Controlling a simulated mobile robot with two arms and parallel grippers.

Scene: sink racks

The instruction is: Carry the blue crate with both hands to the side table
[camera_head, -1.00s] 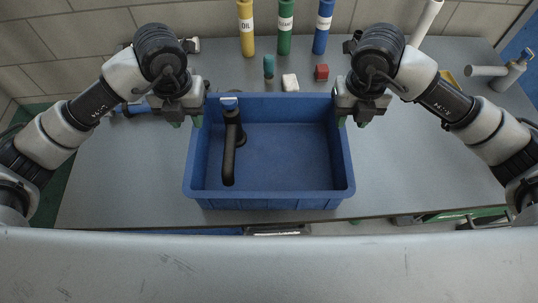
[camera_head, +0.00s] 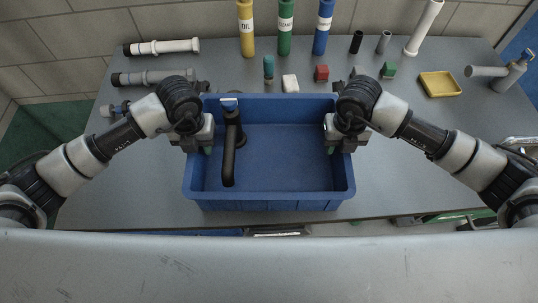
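The blue crate (camera_head: 268,203) sits level on the grey table in front of me. A black faucet-like part with a bent spout (camera_head: 229,160) stands inside it at the left. My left gripper (camera_head: 198,145) is at the crate's left wall, one finger inside and one outside. My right gripper (camera_head: 341,145) straddles the right wall in the same way. Both look open, with fingers still apart around the walls; the fingertips are partly hidden by the wrists and rim, and contact cannot be seen. The side table is not identifiable in view.
Pipes (camera_head: 160,47) lie at left. A yellow tray (camera_head: 439,84) and a grey fitting (camera_head: 508,75) are at right.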

